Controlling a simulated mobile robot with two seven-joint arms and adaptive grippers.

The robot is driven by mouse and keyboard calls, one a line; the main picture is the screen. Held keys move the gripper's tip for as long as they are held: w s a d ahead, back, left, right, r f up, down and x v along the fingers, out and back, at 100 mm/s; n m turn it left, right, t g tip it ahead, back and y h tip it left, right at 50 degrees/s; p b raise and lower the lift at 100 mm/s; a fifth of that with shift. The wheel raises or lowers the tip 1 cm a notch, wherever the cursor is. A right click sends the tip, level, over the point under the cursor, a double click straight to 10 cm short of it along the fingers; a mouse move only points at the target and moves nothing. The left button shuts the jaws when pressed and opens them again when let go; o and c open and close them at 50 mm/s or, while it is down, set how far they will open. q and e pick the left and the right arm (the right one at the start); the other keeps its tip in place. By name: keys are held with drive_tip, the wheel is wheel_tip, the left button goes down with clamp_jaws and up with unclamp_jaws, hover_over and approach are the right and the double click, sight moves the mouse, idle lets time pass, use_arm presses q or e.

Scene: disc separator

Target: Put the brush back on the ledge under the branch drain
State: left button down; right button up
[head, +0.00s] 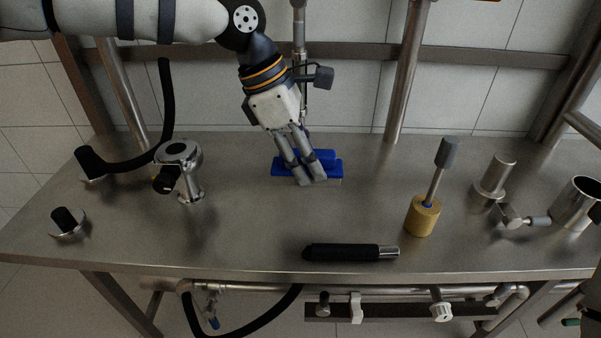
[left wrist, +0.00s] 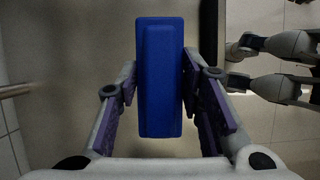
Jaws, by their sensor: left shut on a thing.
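The blue brush (head: 330,158) is at the back middle of the steel table. I cannot tell whether it touches the tabletop. My left gripper (head: 307,176) reaches down from above and is shut on it. In the left wrist view the brush (left wrist: 160,75) lies lengthwise between the two finger pads (left wrist: 162,95). A narrow dark ledge (head: 390,311) runs below the table's front edge, near steel drain pipes (head: 260,288). My right gripper (left wrist: 235,66) shows at the right of the left wrist view, empty, with its fingers apart.
A black-handled tool (head: 345,252) lies near the front edge. A yellow cylinder with a rod (head: 423,216) stands right of it. A steel tap-like fitting (head: 182,170) stands at left. Small fittings (head: 441,311) sit on the ledge. The table's centre is clear.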

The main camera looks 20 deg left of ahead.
sight(278, 164)
use_arm(q)
drive_tip(key=shift+w, duration=0.1)
wheel_tip(278, 164, down, 8)
drive_tip(key=shift+a+b, duration=0.1)
drive_tip(key=shift+b, duration=0.7)
drive_tip(key=shift+f, duration=0.35)
use_arm(e)
drive_tip(key=shift+s+f+g, duration=0.5)
drive_tip(key=shift+s+f, duration=0.55)
drive_tip(key=shift+s, duration=0.15)
use_arm(q)
drive_tip(key=shift+f, duration=0.6)
use_arm(e)
drive_tip(key=shift+s+f, duration=0.1)
use_arm(q)
drive_tip(key=c, duration=1)
unclamp_jaws()
drive_tip(key=shift+r, duration=0.15)
drive_tip(key=v, duration=1.2)
